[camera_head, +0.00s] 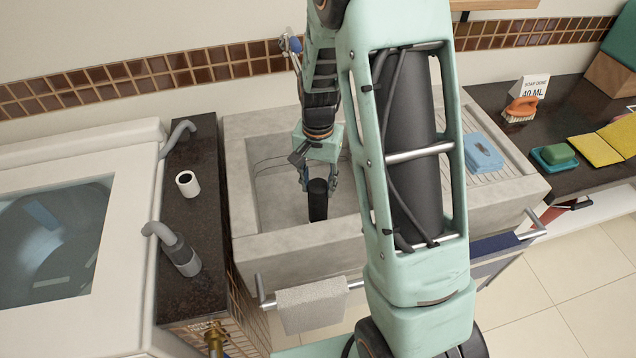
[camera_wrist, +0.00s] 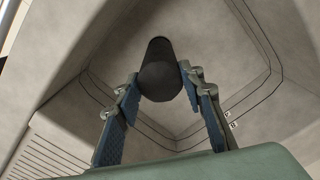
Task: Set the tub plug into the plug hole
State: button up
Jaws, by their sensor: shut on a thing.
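A black cylinder (camera_head: 318,205), which looks like the tub plug, stands roughly upright inside the stone sink basin (camera_head: 244,190). My gripper (camera_head: 318,184) is shut on its upper part, one finger on each side. In the wrist view the plug (camera_wrist: 160,72) sits between the blue-padded fingertips of my gripper (camera_wrist: 159,82), with its round end toward the camera. The plug's far end points at the basin floor. I cannot tell whether it touches the floor. The plug hole is not visible; the plug or my arm may hide it.
The basin walls stand close around my gripper. A blue object (camera_head: 482,153) lies on the ribbed drainboard. A white cup-like cylinder (camera_head: 187,184) stands on the dark counter at left. A towel (camera_head: 310,307) hangs on the front rail.

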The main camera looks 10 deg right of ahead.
jog(key=shift+f+b, duration=0.7)
jog(key=shift+f, duration=0.3)
jog(key=o, duration=1.4)
jog(key=shift+r, duration=0.1)
notch_tip(320, 180, up, 12)
